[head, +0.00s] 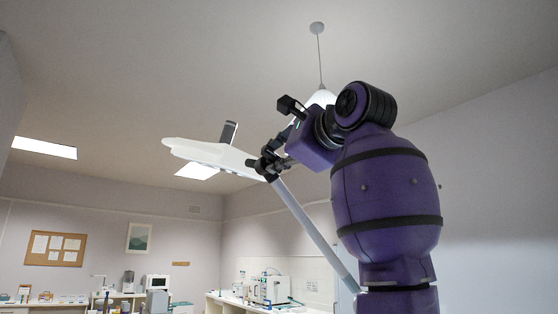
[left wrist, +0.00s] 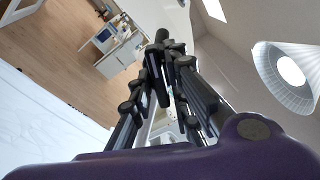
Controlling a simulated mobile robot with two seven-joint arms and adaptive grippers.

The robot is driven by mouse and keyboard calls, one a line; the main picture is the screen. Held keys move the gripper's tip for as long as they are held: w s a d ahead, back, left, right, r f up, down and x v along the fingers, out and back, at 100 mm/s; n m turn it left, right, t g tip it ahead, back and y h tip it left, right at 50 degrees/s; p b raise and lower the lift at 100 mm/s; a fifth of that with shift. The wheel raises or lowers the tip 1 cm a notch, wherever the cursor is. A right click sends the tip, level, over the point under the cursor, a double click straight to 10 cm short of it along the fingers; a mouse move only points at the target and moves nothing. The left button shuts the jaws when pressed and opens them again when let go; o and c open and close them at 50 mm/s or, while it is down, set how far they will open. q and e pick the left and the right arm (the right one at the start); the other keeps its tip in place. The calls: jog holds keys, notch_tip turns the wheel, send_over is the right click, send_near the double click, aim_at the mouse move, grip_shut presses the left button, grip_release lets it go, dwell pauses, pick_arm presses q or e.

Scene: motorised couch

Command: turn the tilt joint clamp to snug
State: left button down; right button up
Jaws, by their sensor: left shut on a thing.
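A white, flat lamp-like head (head: 205,152) sits tilted at the top of a slanting pale pole (head: 312,225) in the head view. My left gripper (head: 267,166) is at the joint where head and pole meet. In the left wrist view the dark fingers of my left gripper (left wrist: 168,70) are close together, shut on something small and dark. The fingers cover most of the tilt joint clamp, so its shape and turn angle cannot be told. Pale parts show between the fingers in the left wrist view. My right gripper is not in view.
A dark upright slab (head: 229,133) stands on the white head. A pendant lamp (head: 322,97) hangs behind my purple arm and also shows in the left wrist view (left wrist: 292,75). Counters with lab equipment (head: 268,288) line the far wall. Air left of the head is clear.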

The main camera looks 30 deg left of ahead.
pick_arm(q)
jog(key=shift+m, duration=0.6)
jog(key=c, duration=1.6)
grip_release()
jog(key=shift+c, duration=0.2)
jog(key=v, duration=1.2)
jog(key=shift+f, duration=0.1)
